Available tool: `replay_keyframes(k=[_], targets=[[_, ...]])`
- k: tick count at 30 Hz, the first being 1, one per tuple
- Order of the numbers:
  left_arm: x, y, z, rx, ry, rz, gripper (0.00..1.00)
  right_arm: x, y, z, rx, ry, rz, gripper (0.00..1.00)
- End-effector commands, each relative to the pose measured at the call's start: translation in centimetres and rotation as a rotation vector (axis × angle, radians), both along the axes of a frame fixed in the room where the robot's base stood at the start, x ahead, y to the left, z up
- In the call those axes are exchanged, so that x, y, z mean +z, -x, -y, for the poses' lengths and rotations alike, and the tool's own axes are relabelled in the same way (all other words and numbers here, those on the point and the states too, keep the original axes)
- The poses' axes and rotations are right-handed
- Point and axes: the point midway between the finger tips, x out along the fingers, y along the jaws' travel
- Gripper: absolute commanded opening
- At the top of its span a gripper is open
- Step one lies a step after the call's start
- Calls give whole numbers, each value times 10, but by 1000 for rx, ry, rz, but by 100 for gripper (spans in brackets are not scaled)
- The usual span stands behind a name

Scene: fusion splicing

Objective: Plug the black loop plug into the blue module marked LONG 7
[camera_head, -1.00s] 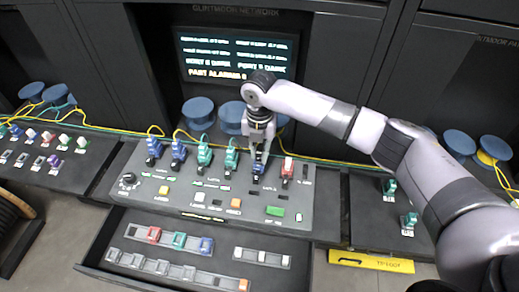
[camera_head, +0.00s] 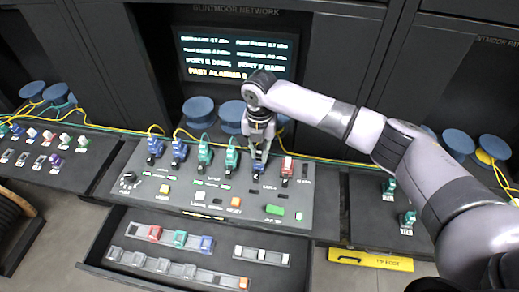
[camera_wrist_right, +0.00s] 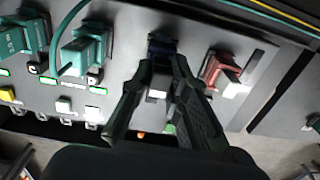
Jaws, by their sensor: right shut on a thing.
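My right gripper (camera_head: 261,152) reaches down to the blue module (camera_head: 258,166) near the right end of the grey panel. In the right wrist view my right gripper (camera_wrist_right: 168,62) has its fingers close together in front of that blue module (camera_wrist_right: 162,42). A pale block (camera_wrist_right: 158,88) shows between the fingers. The black loop plug is hard to make out, mostly hidden by the dark fingers; how deep it sits cannot be told. Two more blue modules (camera_head: 154,147) stand at the panel's left. The module labels are too small to read. My left gripper is out of view.
Green modules (camera_head: 205,152) stand to the left and a red module (camera_head: 287,167) close to the right. The front drawer (camera_head: 90,262) is open, holding strips of coloured and grey pieces. Yellow cables (camera_head: 330,160) run behind. A lit screen (camera_head: 236,55) faces me.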

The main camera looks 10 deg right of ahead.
Motion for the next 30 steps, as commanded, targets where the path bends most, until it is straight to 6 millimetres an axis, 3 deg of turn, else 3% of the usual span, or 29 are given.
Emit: replay_keyframes(k=[20, 21, 30], targets=[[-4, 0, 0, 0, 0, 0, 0, -10, 0, 0, 0, 0, 0, 0], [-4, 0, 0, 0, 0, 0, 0, -10, 0, 0, 0, 0, 0, 18], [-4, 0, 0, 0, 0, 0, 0, -10, 0, 0, 0, 0, 0, 38]])
